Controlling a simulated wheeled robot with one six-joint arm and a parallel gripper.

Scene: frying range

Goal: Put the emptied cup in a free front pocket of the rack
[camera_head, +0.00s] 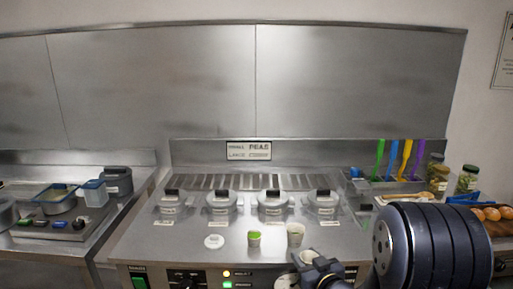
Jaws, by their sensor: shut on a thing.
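My gripper (316,267) is at the bottom of the head view, in front of the range's front edge. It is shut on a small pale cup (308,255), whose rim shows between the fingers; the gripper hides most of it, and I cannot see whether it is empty. A beige cup (295,235) stands on the steel top just behind it. A cup with green contents (254,238) stands to its left. A steel rack (400,186) at the right holds coloured-handled tools; I cannot make out its front pockets.
Several lidded pots (273,203) stand in a row across the range top. Jars (467,180) and a tray of round brown items (491,214) are at the right. My arm covers the lower right.

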